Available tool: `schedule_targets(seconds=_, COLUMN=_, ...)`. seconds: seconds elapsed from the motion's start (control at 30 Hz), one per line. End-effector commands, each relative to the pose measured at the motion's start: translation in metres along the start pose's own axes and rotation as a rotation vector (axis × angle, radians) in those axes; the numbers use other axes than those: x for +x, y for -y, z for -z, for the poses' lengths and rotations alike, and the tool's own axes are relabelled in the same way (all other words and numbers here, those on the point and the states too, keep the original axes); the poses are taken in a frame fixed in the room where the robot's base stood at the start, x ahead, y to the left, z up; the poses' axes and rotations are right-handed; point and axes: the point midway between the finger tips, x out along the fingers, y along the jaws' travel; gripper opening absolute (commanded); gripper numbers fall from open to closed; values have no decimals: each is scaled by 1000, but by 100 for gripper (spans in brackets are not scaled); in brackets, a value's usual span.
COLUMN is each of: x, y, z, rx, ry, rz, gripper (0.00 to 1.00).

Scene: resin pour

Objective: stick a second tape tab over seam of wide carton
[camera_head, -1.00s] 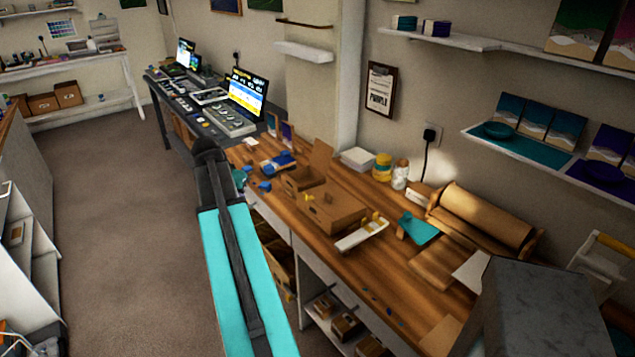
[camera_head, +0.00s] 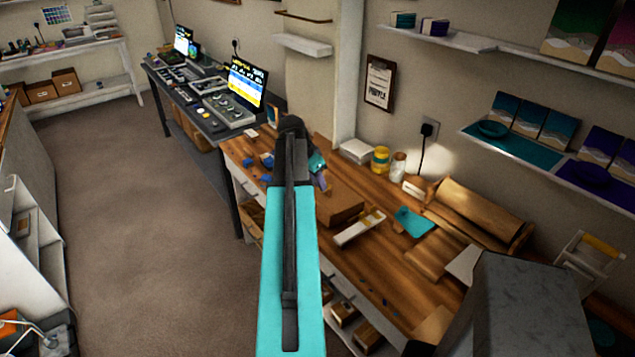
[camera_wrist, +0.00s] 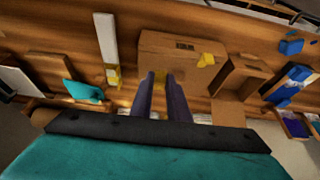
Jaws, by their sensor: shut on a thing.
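The wide carton (camera_wrist: 180,43) is a closed brown box on the wooden bench; it also shows in the head view (camera_head: 343,207), partly behind my arm. One yellow tape tab (camera_wrist: 206,60) lies on its near edge in the wrist view, right of my fingers. My gripper (camera_wrist: 161,82) is shut on another yellow tape tab (camera_wrist: 158,77), which shows between the fingertips at the carton's near side. I cannot tell whether this tab touches the carton. In the head view my gripper (camera_head: 322,181) is just over the carton's left part.
A white strip holder (camera_wrist: 105,38) with a yellow tab (camera_wrist: 113,76) at its end lies beside the carton. A smaller open carton (camera_wrist: 238,76) stands on the other side, near blue items (camera_wrist: 290,46). A teal piece (camera_head: 414,221) and a brown paper roll (camera_head: 485,212) are further right.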

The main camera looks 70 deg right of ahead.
Motion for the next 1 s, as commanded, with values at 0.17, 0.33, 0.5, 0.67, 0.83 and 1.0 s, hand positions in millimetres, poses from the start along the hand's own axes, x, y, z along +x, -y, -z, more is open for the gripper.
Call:
schedule_targets(seconds=0.17, x=0, y=0, z=-1, rx=-1, ry=0, rz=0, gripper=2)
schedule_targets(seconds=0.33, x=1, y=1, z=-1, rx=-2, ry=0, rz=1, gripper=2)
schedule_targets(seconds=0.5, x=6, y=1, z=-4, rx=-3, ry=0, rz=1, gripper=2)
schedule_targets(seconds=0.67, x=15, y=1, z=-8, rx=-4, ry=0, rz=1, gripper=2)
schedule_targets(seconds=0.83, x=28, y=1, z=-13, rx=-4, ry=0, rz=1, gripper=2)
schedule_targets(seconds=1.0, x=40, y=1, z=-18, rx=-4, ry=0, rz=1, gripper=2)
